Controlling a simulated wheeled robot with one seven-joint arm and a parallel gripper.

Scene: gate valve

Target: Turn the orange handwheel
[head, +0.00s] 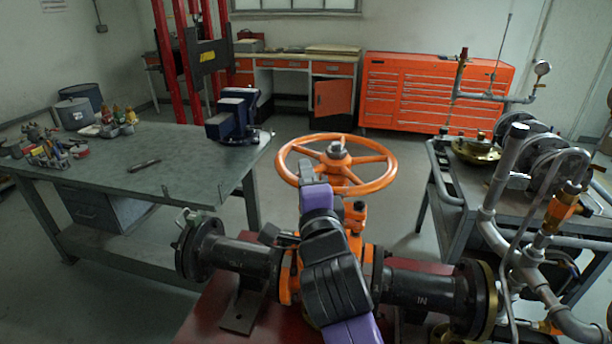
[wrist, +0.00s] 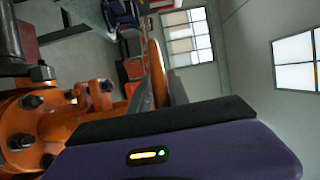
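The orange handwheel (head: 377,182) lies roughly level on top of the orange gate valve (head: 288,280). It has spokes and a grey hub nut. My gripper (head: 314,170) reaches up from below to the near-left part of the rim, and my arm hides much of the valve. In the wrist view the rim (wrist: 157,72) appears nearly edge-on as an orange band. I cannot tell whether the fingers touch the rim. The orange valve body (wrist: 45,125) also shows at left.
Dark flanged pipes (head: 425,288) run out on both sides of the valve, above a red base. A workbench (head: 140,210) with a blue vise stands at left. A cart (head: 440,185) with pipework stands close at right. Floor is open behind the wheel.

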